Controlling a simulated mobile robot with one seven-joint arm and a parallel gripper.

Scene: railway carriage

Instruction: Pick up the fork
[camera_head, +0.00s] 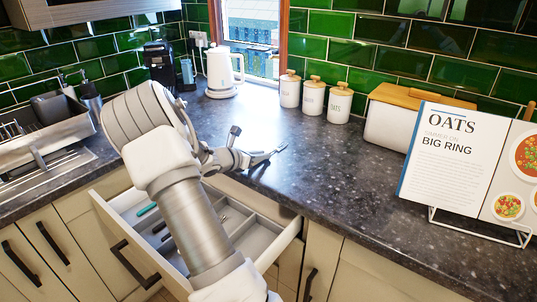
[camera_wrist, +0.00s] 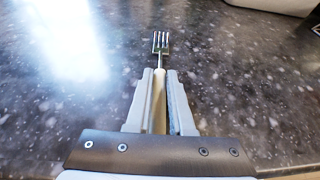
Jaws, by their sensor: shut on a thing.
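The fork (camera_wrist: 161,42) has metal tines and a pale handle. My gripper (camera_wrist: 160,78) is shut on the handle, with the tines pointing away from the wrist. In the head view the fork (camera_head: 268,157) extends to the right from my gripper (camera_head: 243,158), over the front part of the dark counter. I cannot tell exactly how high it is above the surface.
An open cutlery drawer (camera_head: 274,250) with utensils lies under my arm. The speckled counter (camera_head: 310,165) is clear around the fork. Behind stand a white kettle (camera_head: 222,70), lidded canisters (camera_head: 313,98) and a bread bin (camera_head: 392,122). A cookbook (camera_head: 440,160) is at right.

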